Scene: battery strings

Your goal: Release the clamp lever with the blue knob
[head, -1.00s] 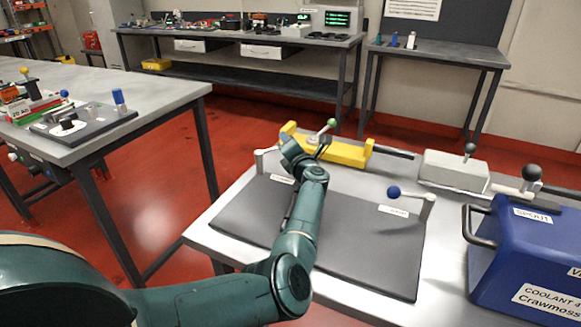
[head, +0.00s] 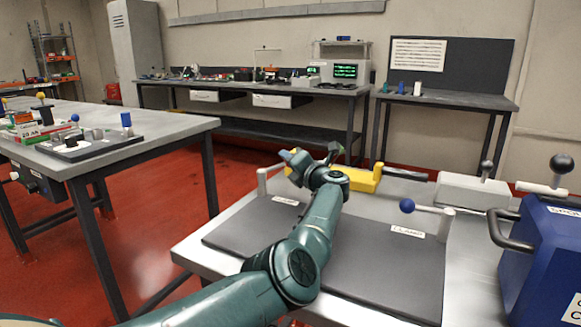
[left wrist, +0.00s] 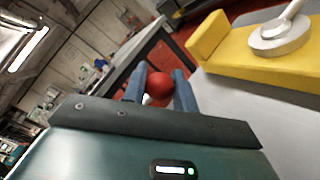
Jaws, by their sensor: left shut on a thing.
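The clamp lever with the blue knob (head: 407,205) is at the right rear of the dark mat (head: 375,265) on the bench. Its pale arm runs right from the knob to a short white post (head: 446,223). A second clamp post (head: 262,181) stands at the mat's left rear. My left gripper (head: 291,156) is beside that left post, well left of the blue knob. In the left wrist view its blue fingers (left wrist: 158,88) are shut on a red knob (left wrist: 159,85). The head view hides this knob behind the gripper. My right gripper is in neither view.
A yellow fixture (head: 352,178) stands behind the mat and fills the upper right of the left wrist view. Space above the mat right of my arm is clear.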

